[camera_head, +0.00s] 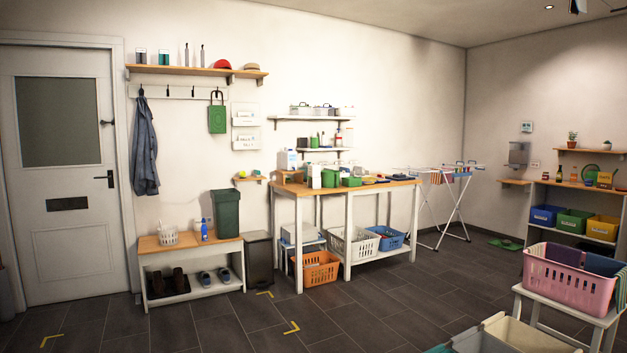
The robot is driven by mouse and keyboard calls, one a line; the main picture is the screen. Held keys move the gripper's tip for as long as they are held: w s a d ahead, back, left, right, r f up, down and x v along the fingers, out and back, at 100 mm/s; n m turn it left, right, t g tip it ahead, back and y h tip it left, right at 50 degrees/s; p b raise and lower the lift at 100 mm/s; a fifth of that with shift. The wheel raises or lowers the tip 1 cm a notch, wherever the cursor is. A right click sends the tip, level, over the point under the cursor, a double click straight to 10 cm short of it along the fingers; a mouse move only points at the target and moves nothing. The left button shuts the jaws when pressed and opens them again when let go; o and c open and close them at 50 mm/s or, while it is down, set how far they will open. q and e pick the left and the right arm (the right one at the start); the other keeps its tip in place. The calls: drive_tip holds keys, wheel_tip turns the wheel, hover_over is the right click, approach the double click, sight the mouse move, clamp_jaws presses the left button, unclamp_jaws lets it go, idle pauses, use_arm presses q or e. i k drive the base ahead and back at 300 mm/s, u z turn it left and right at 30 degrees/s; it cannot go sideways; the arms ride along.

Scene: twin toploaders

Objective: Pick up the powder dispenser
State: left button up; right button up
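No object can be told for certain as the powder dispenser at this distance. A white container (287,160) stands upright at the left end of the wooden-topped table (285,188), with a smaller white container (314,175) near it. A grey dispenser-like box (518,153) is on the right wall above a small wooden shelf (515,182). Neither of my grippers is in view.
A low bench (195,289) with shoes and a green bin (226,214) stands left of the table. An orange basket (315,269) sits under it. A drying rack (455,210) is farther right. A pink basket (568,282) on a stool is near right. The middle floor is clear.

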sight(315, 170)
drive_tip(key=u, duration=0.8)
drive_tip(key=i, duration=4.7)
drive_tip(key=z, duration=2.15)
drive_tip(key=i, duration=3.85)
